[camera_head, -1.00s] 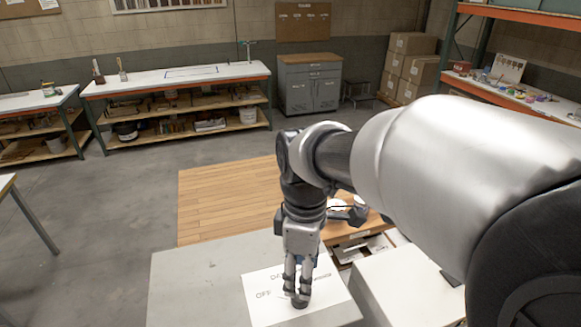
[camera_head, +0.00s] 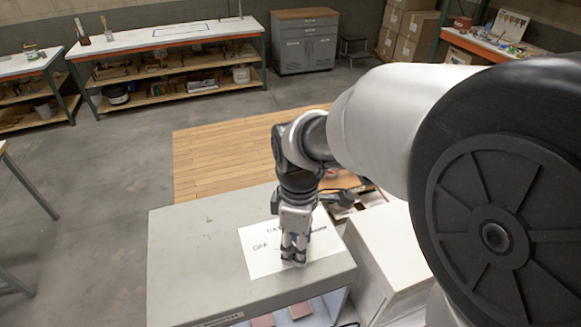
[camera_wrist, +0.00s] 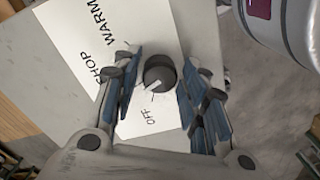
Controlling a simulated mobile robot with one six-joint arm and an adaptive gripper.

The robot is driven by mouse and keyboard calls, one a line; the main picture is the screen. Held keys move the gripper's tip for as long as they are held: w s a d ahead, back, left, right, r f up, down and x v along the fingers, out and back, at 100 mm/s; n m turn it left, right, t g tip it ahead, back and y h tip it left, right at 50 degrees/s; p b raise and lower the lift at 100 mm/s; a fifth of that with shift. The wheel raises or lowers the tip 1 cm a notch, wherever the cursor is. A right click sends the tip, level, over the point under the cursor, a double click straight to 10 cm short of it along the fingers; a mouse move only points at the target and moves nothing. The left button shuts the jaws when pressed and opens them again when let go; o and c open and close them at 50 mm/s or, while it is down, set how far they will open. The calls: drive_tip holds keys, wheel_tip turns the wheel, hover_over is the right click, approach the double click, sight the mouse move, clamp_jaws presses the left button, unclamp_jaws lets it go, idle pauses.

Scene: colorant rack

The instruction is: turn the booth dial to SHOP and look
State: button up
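The booth's grey top (camera_head: 190,245) carries a white label card (camera_head: 258,262) with printed words. In the wrist view the card (camera_wrist: 75,45) reads WARM, SHOP and OFF. The round dark dial (camera_wrist: 161,72) sits on the card, its pale pointer mark aimed down-left toward OFF. My gripper (camera_head: 294,258) points down at the card in the head view, where its fingers hide the dial. In the wrist view my gripper (camera_wrist: 158,80) has its fingers apart on either side of the dial, with a narrow gap visible. The booth's lit inside (camera_head: 302,309) shows only partly, with reddish panels in it.
A white cabinet (camera_head: 385,255) stands close to the right of the booth. A wooden floor mat (camera_head: 215,155) lies behind it. Workbenches (camera_head: 165,40) and a grey cabinet (camera_head: 305,45) stand at the back. The grey floor at left is open.

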drive_tip(key=c, duration=0.7)
drive_tip(key=shift+m, duration=0.3)
drive_tip(key=m, duration=0.3)
drive_tip(key=shift+m, duration=2)
drive_tip(key=o, duration=1.1)
drive_tip(key=shift+c, duration=0.2)
